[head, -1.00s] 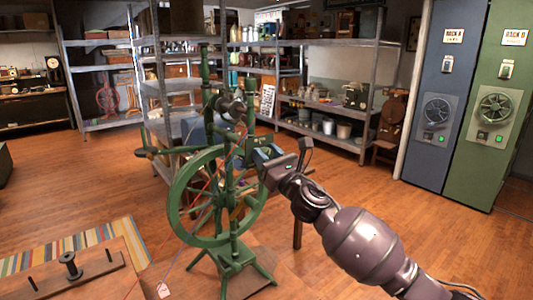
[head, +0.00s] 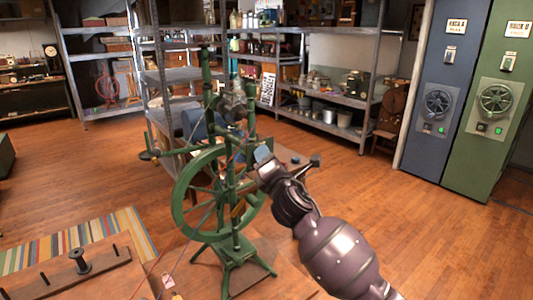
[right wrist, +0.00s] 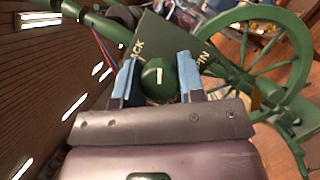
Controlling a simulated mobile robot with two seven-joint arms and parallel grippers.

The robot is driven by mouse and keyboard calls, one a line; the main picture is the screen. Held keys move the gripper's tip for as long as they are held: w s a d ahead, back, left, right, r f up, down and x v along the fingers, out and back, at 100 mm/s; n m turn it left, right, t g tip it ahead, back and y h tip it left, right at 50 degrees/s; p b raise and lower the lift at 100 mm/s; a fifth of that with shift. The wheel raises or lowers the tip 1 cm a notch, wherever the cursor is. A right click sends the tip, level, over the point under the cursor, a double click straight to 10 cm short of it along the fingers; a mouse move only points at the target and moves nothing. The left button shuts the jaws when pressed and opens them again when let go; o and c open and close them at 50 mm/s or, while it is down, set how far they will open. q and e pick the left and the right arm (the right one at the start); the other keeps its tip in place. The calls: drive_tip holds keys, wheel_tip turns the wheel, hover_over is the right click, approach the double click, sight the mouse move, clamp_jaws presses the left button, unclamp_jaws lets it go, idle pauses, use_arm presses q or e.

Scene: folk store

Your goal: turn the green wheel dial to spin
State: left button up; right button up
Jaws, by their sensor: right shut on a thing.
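The green spinning wheel (head: 187,230) stands upright on a board, left of centre in the head view. The right wrist view shows its green dial (right wrist: 157,88), a round knob with a short white mark, on a dark green panel (right wrist: 170,45). Partly hidden lettering ending in "ACK" lies left of the knob and "PIN" right of it. The white mark stands between them. My right gripper (right wrist: 157,80) is shut on the dial, with one blue-padded finger on each side. In the head view this gripper (head: 265,160) is at the wheel's right side. My left gripper is not in view.
A wooden board with a dark spool (head: 72,264) lies at front left, beside a striped rug (head: 140,235). Metal shelves (head: 165,75) stand behind the wheel. A blue cabinet (head: 432,150) and a green cabinet (head: 478,165) stand at right. Open wooden floor lies between.

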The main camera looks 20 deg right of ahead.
drive_tip(key=m+g, duration=0.1)
drive_tip(key=m, duration=0.2)
drive_tip(key=m+g+h, duration=0.1)
drive_tip(key=m, duration=0.2)
drive_tip(key=m+g, duration=0.2)
drive_tip(key=m, duration=0.2)
drive_tip(key=shift+m, duration=0.4)
idle(0.4)
drive_tip(key=o, duration=0.9)
drive_tip(key=s, duration=0.3)
drive_tip(key=s+b, duration=0.1)
drive_tip(key=s, duration=0.3)
drive_tip(key=s+r, duration=0.1)
drive_tip(key=s, duration=0.2)
drive_tip(key=shift+s+a+r, duration=0.1)
drive_tip(key=shift+s, duration=0.3)
